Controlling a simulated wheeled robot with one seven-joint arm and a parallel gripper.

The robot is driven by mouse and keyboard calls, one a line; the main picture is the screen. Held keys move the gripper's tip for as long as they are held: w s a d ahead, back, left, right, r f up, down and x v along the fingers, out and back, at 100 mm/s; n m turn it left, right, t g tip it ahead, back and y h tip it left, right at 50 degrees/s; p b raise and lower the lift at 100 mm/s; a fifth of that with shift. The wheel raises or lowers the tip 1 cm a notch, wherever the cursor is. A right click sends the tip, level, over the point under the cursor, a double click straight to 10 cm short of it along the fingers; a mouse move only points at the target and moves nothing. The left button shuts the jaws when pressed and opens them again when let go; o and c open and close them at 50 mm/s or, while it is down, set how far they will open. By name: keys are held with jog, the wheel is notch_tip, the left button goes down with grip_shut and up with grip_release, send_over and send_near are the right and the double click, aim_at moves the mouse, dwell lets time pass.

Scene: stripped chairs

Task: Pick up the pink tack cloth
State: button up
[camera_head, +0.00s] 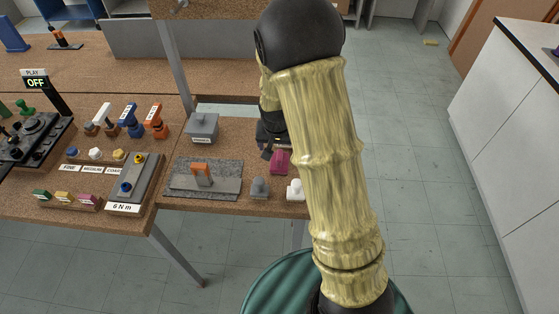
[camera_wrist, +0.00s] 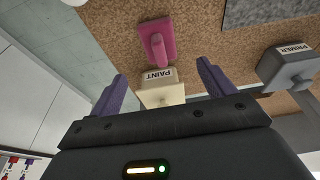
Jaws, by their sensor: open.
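The pink tack cloth (camera_head: 280,161) lies on the cork-brown bench top, just left of my arm in the head view. In the wrist view the pink tack cloth (camera_wrist: 164,27) is a flat pink piece with a raised pink grip, beyond my fingertips near the top. My gripper (camera_wrist: 161,74) is open and empty, with its two purple fingers apart. The cloth is ahead of the fingers, not between them. In the head view my gripper (camera_head: 266,150) is beside the cloth's upper left, partly hidden by my arm.
A cream PAINT container (camera_wrist: 162,93) shows between my fingers. A grey PRIMER container (camera_head: 202,128) stands to the left. A grey mat (camera_head: 180,176) holds an orange-topped block. A grey knobbed piece (camera_head: 259,188) and a white one (camera_head: 294,190) sit near the front edge.

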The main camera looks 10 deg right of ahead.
aim_at(279, 155)
jog(key=p+x, duration=0.1)
jog(key=x, duration=0.4)
jog(key=shift+w+f, duration=0.15)
jog(key=shift+f, duration=0.1)
jog(key=shift+w+p+x, duration=0.1)
jog(key=shift+p+x, duration=0.35)
jog(key=shift+x, duration=0.8)
jog(key=shift+w+p+x, duration=0.15)
jog(key=shift+p+x, duration=0.25)
jog(key=shift+x, duration=0.9)
jog(key=shift+d+r, duration=0.1)
jog(key=c, duration=1.1)
jog(key=shift+r, duration=0.15)
jog(key=shift+c, duration=0.2)
notch_tip(279, 155, up, 10)
jog(key=shift+f+b, duration=0.1)
jog(key=shift+b, duration=0.9)
